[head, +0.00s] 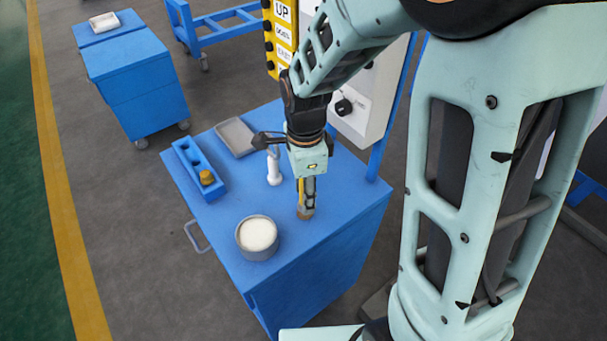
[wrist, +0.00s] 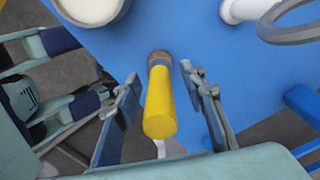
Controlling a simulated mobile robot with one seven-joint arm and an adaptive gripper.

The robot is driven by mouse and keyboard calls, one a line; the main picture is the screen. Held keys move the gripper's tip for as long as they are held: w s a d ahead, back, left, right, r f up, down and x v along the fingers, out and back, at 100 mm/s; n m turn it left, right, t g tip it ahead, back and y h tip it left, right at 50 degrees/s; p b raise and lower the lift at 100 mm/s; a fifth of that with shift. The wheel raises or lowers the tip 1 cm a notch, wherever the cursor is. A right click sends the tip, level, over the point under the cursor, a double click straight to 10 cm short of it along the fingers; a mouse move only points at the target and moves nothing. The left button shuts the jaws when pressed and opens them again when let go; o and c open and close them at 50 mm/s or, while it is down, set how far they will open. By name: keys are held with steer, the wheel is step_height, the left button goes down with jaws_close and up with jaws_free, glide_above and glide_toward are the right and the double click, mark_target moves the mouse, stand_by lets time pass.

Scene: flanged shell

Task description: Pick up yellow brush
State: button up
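The yellow brush (wrist: 160,105) is between the two fingers of my gripper (wrist: 161,76) in the wrist view, its round handle end toward the camera and its brown bristles at the far end. Blue gaps show between the handle and both fingers, so my gripper is open around it. In the head view my gripper (head: 307,186) points down over the right part of the blue table. A strip of the brush's yellow handle (head: 300,190) shows beside the fingers. Its bristle end is low, at or close to the tabletop; contact is unclear.
On the blue table (head: 215,215) stand a round tub with white contents (head: 257,236), a white upright object (head: 274,168), a grey tray (head: 235,138) and a blue holder (head: 197,168) with a dark yellow item (head: 207,177). A control panel (head: 365,105) stands behind.

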steer(key=shift+f, duration=0.35)
steer(key=shift+c, duration=0.5)
jaws_close()
steer(key=shift+r, duration=0.15)
